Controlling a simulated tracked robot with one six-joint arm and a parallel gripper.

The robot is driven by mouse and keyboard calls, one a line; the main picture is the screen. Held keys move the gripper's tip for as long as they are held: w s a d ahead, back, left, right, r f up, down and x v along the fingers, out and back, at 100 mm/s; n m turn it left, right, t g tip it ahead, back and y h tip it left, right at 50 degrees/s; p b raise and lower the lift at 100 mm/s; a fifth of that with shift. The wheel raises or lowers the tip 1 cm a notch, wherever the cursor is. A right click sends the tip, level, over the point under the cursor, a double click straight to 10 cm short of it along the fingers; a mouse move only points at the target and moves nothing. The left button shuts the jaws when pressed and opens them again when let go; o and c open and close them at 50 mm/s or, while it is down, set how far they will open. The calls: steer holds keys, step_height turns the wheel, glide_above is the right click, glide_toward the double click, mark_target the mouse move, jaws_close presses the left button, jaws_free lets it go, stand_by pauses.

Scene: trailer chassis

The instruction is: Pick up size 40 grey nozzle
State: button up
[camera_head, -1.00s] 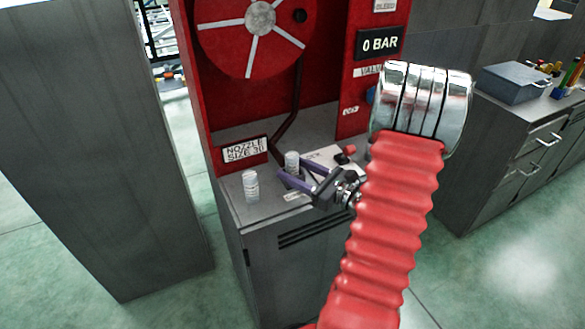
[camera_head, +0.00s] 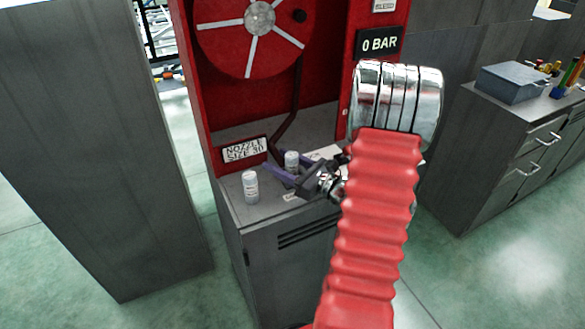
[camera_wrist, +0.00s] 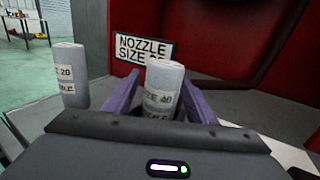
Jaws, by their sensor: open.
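The size 40 grey nozzle (camera_wrist: 163,88) stands upright between the two purple fingers of my gripper (camera_wrist: 158,88) in the wrist view. Its label partly shows "40"; its lower part is hidden by the gripper body. In the head view the nozzle (camera_head: 292,161) stands on the cabinet top with my gripper (camera_head: 274,160) around it. The fingers are open, and I see no clear grip on it. A second grey nozzle marked 20 (camera_wrist: 70,78) stands to the left, outside the fingers. It also shows in the head view (camera_head: 250,187).
A "NOZZLE SIZE 30" sign (camera_head: 245,149) is on the red hose cabinet (camera_head: 195,100) behind the nozzles. A tall grey cabinet (camera_head: 90,150) stands left. A workbench (camera_head: 510,140) with a grey box (camera_head: 512,83) is at right.

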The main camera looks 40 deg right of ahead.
steer(key=shift+c, duration=0.5)
steer(key=c, duration=1.2)
